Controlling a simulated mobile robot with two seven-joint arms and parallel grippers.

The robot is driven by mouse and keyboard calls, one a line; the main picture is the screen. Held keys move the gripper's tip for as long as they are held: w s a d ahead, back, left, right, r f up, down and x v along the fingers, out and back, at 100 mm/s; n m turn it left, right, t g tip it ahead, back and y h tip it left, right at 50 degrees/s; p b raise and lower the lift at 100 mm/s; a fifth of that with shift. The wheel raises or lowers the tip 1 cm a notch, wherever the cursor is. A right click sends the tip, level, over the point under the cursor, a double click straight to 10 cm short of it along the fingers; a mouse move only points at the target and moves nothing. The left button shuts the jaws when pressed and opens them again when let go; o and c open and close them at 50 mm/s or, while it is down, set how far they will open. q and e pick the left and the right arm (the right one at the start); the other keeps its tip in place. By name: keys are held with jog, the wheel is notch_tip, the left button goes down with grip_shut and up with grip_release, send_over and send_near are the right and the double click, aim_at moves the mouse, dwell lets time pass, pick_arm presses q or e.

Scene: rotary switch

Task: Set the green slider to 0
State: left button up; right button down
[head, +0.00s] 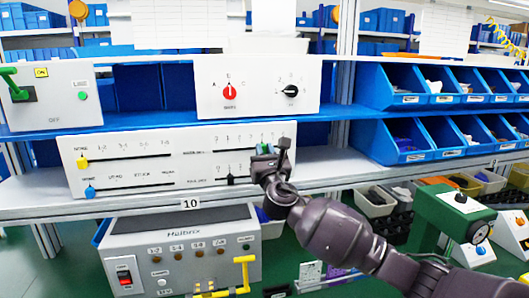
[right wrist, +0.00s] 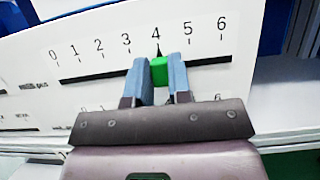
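The green slider (right wrist: 159,70) sits on the upper right track of the white slider panel (head: 130,143). In the right wrist view its black pointer is at about 4 on a scale (right wrist: 137,45) from 0 to 6. My right gripper (right wrist: 160,75) has one blue finger on each side of the slider, with no clear gap, so it looks shut on it. In the head view the right gripper (head: 268,152) is at the panel's right end and partly hides the slider. My left gripper is in neither view.
A black slider (head: 231,180) is on the track below. Yellow (head: 83,162) and blue (head: 90,191) sliders are at the panel's left. A white box with red and black knobs (head: 258,87) stands on the shelf above. Blue bins (head: 405,140) are at right.

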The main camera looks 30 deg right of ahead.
aim_at(215, 146)
jog(key=shift+a, duration=0.1)
jog(key=w+a, duration=0.1)
jog(key=a, duration=0.3)
jog(key=w+a+p, duration=0.1)
jog(key=a, duration=0.3)
jog(key=w+a, duration=0.1)
jog(key=a, duration=0.3)
jog(key=shift+a, duration=0.1)
jog(key=c, duration=1)
grip_release()
jog(key=shift+w+a, duration=0.15)
jog(key=shift+c, duration=0.2)
jog(key=v, duration=1.1)
